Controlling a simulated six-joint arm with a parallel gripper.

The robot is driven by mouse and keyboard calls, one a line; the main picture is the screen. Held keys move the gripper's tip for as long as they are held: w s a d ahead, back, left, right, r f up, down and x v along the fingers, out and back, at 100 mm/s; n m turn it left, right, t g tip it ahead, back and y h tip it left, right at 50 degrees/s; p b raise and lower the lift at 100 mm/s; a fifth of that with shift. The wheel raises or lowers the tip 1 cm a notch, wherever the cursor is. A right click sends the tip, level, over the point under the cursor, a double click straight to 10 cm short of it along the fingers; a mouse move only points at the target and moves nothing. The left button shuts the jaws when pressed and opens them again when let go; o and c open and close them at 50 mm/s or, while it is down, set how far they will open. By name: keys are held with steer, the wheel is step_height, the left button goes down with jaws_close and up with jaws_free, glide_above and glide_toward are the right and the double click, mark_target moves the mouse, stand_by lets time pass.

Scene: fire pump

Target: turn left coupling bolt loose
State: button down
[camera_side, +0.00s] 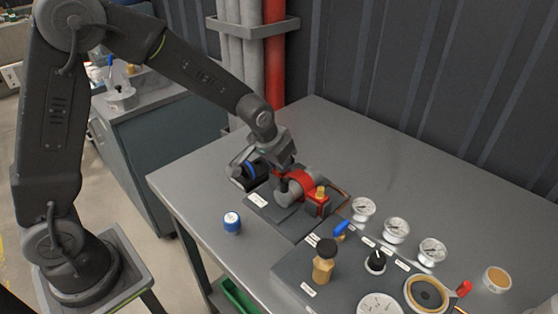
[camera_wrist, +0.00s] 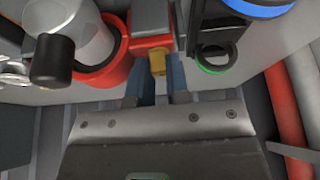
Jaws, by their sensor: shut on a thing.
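The red pump coupling (camera_side: 302,182) sits on a grey base plate on the bench. A brass bolt (camera_side: 320,191) stands on its red block at the right in the side view. In the wrist view a brass bolt (camera_wrist: 157,65) on a red block (camera_wrist: 151,43) is between my blue-grey fingers. My gripper (camera_wrist: 157,82) is shut on this bolt, which I take as the left coupling bolt. In the side view my gripper (camera_side: 283,182) is over the left side of the coupling, and its fingertips and the held bolt are hidden.
A black cylinder with a blue ring (camera_side: 248,171) lies close left of my gripper. Several gauges (camera_side: 396,230), a brass valve (camera_side: 324,262) and a blue lever (camera_side: 341,229) are at right. The bench back (camera_side: 350,135) is clear.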

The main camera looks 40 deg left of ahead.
steer(key=n+y, duration=0.1)
steer(key=n, duration=0.4)
steer(key=shift+d+g+y, duration=0.15)
steer(key=shift+g+y, duration=0.15)
steer(key=shift+y, duration=0.1)
steer(key=n+y, duration=0.1)
steer(key=n, duration=0.2)
steer(key=n+g, duration=0.1)
steer(key=n, duration=0.2)
steer(key=shift+w+g+y, duration=0.1)
steer(key=shift+g+y, duration=0.2)
steer(key=shift+y, duration=0.1)
steer(key=n+g, duration=0.2)
steer(key=n, duration=0.4)
steer(key=shift+w, duration=0.1)
steer(key=shift+n, duration=0.3)
steer(key=shift+y, duration=0.3)
steer(key=c, duration=1.4)
jaws_free()
steer(key=v, duration=1.3)
steer(key=shift+w+d+r, duration=0.1)
steer(key=shift+w+r, duration=0.1)
steer(key=shift+r, duration=0.2)
